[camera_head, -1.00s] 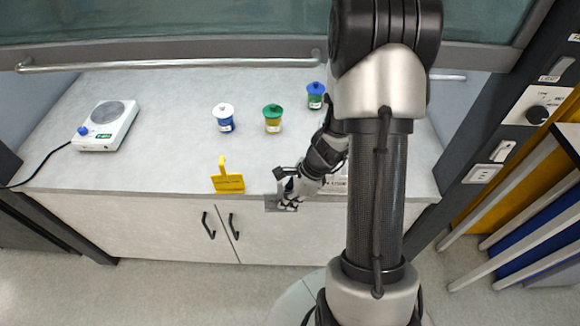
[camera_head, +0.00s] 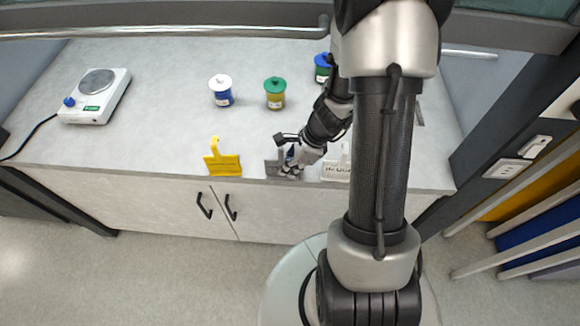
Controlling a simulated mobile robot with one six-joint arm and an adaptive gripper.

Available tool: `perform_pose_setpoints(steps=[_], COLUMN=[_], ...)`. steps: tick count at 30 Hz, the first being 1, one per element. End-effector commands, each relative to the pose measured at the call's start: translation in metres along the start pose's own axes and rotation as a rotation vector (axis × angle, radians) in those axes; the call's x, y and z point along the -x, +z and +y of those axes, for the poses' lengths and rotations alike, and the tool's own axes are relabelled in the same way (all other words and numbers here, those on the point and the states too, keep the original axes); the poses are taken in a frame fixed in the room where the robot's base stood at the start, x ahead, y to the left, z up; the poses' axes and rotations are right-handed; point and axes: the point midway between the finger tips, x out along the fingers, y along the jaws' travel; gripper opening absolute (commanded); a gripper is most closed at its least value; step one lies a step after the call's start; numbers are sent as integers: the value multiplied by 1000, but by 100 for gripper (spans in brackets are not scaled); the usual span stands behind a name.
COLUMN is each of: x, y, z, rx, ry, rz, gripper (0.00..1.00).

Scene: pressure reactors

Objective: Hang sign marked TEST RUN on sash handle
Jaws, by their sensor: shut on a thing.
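My gripper (camera_head: 290,172) is shut on a grey sign (camera_head: 273,171) at the counter's front edge. Any lettering on the grey sign cannot be read. A yellow sign (camera_head: 223,166) with an upright hook stands to its left. A white sign (camera_head: 336,171) stands just to its right, partly behind my arm; its dark lettering is only partly visible and not readable. The sash handle (camera_head: 160,34) is a long metal bar across the sash's lower edge at the top. My arm hides part of it, and it shows again on the right (camera_head: 467,53).
Lidded jars, white (camera_head: 221,90), green (camera_head: 275,93) and blue (camera_head: 322,68), stand on the counter (camera_head: 160,130). A hotplate (camera_head: 97,95) with a cable is at the left. Outlets (camera_head: 508,170) are on the right post. The counter's middle left is clear.

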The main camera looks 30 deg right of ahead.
Motion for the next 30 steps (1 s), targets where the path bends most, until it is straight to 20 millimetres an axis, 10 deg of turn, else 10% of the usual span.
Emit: perform_pose_setpoints(steps=[7, 16, 30], x=[-5, -3, 11], y=[-2, -1, 0], z=[0, 0, -1], rx=[-1, -1, -2], ry=[0, 0, -2], rz=[0, 0, 0], gripper=[0, 25, 26])
